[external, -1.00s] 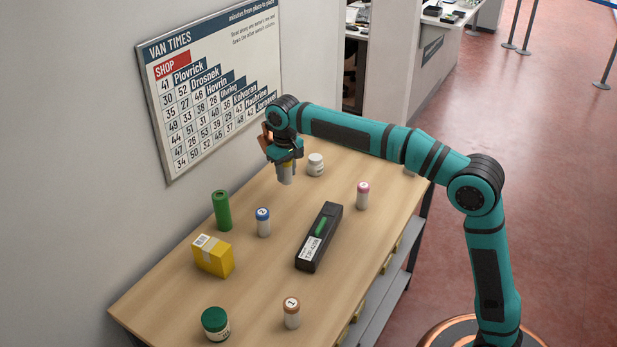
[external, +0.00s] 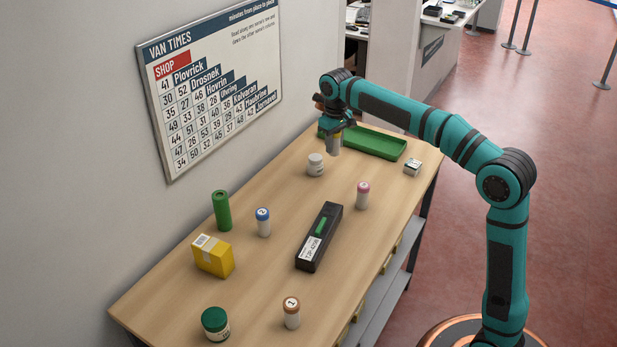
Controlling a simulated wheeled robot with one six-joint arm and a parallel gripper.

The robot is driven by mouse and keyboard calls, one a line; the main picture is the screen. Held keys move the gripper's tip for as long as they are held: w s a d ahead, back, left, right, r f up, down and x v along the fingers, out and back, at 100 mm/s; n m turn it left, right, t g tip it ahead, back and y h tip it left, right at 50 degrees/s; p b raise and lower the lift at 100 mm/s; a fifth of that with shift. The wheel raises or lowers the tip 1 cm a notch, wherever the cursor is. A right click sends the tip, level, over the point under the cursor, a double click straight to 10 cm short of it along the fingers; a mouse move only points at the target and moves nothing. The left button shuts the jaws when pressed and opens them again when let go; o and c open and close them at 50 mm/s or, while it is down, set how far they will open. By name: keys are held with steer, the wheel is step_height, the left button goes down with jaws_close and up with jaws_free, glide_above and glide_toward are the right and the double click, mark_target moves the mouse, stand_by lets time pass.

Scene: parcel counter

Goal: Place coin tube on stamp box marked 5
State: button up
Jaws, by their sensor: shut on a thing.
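My gripper (external: 335,132) is shut on a small grey coin tube (external: 334,144) and holds it upright above the table, near the green tray's left end. The tube's upper part is hidden between the fingers. A small pale box with a dark patch on top (external: 412,167) sits at the table's far right edge, to the right of my gripper. It may be the stamp box, but its marking is too small to read.
A green tray (external: 375,143) lies at the back. A white jar (external: 315,165), a pink-lidded tube (external: 362,195), a blue-lidded tube (external: 263,222) and a black case (external: 319,237) stand nearer. A green cylinder (external: 221,210), yellow box (external: 213,256), brown-lidded tube (external: 291,312) and green-lidded jar (external: 215,323) are further front.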

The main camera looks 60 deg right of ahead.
steer(key=s+d+r, duration=0.2)
steer(key=s+d, duration=0.9)
steer(key=d, duration=0.1)
glide_toward(413, 163)
step_height(413, 163, down, 5)
steer(key=shift+f, duration=0.1)
steer(key=o, duration=1.1)
steer(key=shift+f, duration=0.15)
step_height(413, 163, up, 12)
